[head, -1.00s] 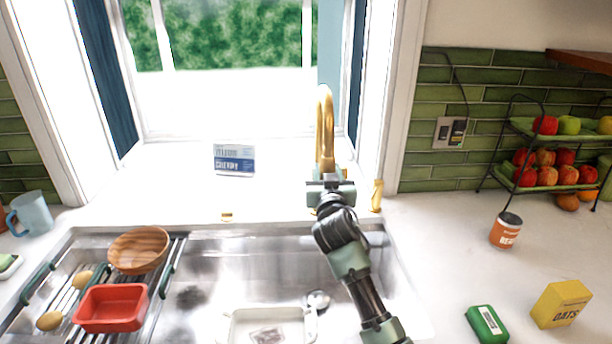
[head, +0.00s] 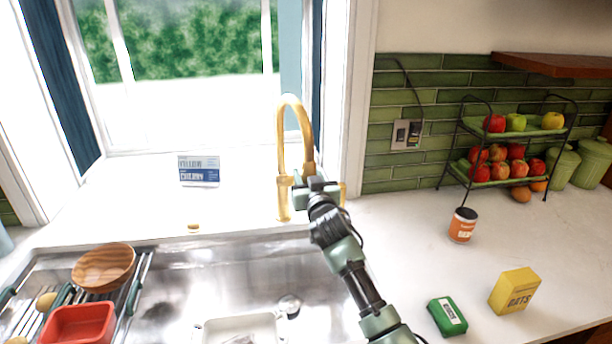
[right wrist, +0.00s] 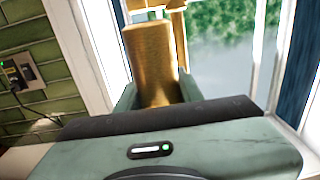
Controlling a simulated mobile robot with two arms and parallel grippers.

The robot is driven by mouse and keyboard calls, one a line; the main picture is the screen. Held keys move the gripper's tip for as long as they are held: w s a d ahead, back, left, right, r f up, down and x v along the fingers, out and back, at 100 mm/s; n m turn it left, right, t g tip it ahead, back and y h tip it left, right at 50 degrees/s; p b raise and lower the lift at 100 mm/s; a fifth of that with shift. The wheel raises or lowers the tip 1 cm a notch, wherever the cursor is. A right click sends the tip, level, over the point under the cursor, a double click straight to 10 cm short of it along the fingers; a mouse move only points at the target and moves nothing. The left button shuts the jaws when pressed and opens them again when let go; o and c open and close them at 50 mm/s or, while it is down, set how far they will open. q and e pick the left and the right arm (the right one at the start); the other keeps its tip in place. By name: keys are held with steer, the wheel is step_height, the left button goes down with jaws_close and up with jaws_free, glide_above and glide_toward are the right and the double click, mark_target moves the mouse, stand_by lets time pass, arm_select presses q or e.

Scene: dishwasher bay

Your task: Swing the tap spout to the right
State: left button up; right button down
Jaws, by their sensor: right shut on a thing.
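The gold tap (head: 283,155) stands behind the sink, with its tall arched spout (head: 308,140) now opening out to the right of its upright. My right gripper (head: 310,183) is shut on the end of the spout. In the right wrist view, the gold spout end (right wrist: 150,60) sits between the two green fingers of my right gripper (right wrist: 158,92). A gold piece beside the tap (head: 342,193) is partly hidden behind my gripper. My left gripper is in neither view.
The steel sink (head: 225,265) lies below, with a rack holding a wooden bowl (head: 103,267) and a red dish (head: 78,325) at left. A white-and-blue box (head: 199,170) stands on the sill. An orange-labelled jar (head: 462,225) and fruit rack (head: 505,155) stand at right.

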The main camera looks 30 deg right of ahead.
steer(key=shift+r, duration=0.15)
stand_by(0.7)
steer(key=c, duration=1)
jaws_free()
steer(key=shift+c, duration=0.2)
steer(key=shift+o, duration=0.7)
steer(key=shift+w, duration=0.1)
steer(key=shift+s+a+f, duration=0.25)
steer(key=shift+s, duration=0.35)
steer(key=b+v, duration=0.2)
steer(key=v, duration=0.4)
steer(key=shift+s, duration=0.25)
steer(key=shift+a+r, duration=0.1)
steer(key=shift+a, duration=0.05)
